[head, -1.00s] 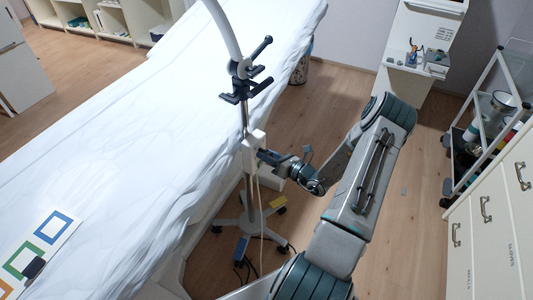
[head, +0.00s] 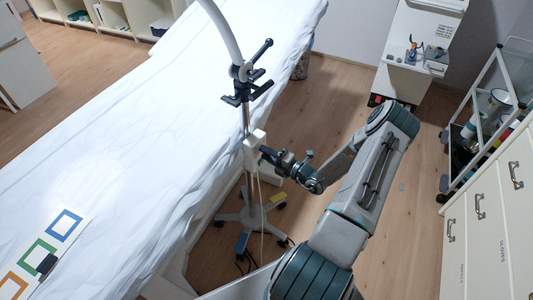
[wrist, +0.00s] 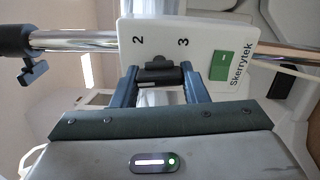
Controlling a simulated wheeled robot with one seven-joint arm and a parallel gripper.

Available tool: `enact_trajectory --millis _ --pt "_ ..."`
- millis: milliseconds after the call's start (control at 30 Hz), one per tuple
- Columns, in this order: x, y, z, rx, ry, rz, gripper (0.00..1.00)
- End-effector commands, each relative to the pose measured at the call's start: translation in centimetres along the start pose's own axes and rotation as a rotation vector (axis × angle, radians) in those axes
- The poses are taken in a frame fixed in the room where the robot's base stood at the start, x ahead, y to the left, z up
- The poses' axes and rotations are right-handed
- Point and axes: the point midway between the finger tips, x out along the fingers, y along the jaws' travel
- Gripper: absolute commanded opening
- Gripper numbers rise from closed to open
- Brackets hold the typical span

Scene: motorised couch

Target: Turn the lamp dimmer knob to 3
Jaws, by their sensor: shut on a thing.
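The lamp dimmer is a white box (head: 255,141) on the lamp's upright pole (head: 246,115), beside the couch. In the wrist view the box (wrist: 190,38) appears turned on its side, with the numbers 2 and 3, a green patch (wrist: 221,66) and the name Skerrytek. Its dark knob (wrist: 158,72) sits below the numbers in the picture, between the fingers of my gripper (wrist: 160,82). My gripper is shut on the knob. In the head view my gripper (head: 268,154) meets the box from the right. I cannot tell which number the knob points to.
The white-covered couch (head: 150,120) fills the left. A dark clamp with a handle (head: 248,82) sits on the pole above the box. The wheeled lamp base (head: 250,217) and cables stand below. A trolley (head: 480,125) and drawers (head: 490,220) line the right.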

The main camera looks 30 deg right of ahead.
Motion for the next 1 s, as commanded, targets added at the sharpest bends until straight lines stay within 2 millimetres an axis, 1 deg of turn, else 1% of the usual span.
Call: enact_trajectory --millis 33,600,800,1000 --pt "-0.16 -0.21 -0.4 0.05 0.006 -0.009 0.17" --pt "-0.11 0.05 -0.38 0.585 0.006 -0.009 0.17" --pt "-0.12 0.1 -0.34 0.742 0.006 -0.009 0.17" --pt "-0.12 0.13 -0.3 0.854 0.005 -0.009 0.17"
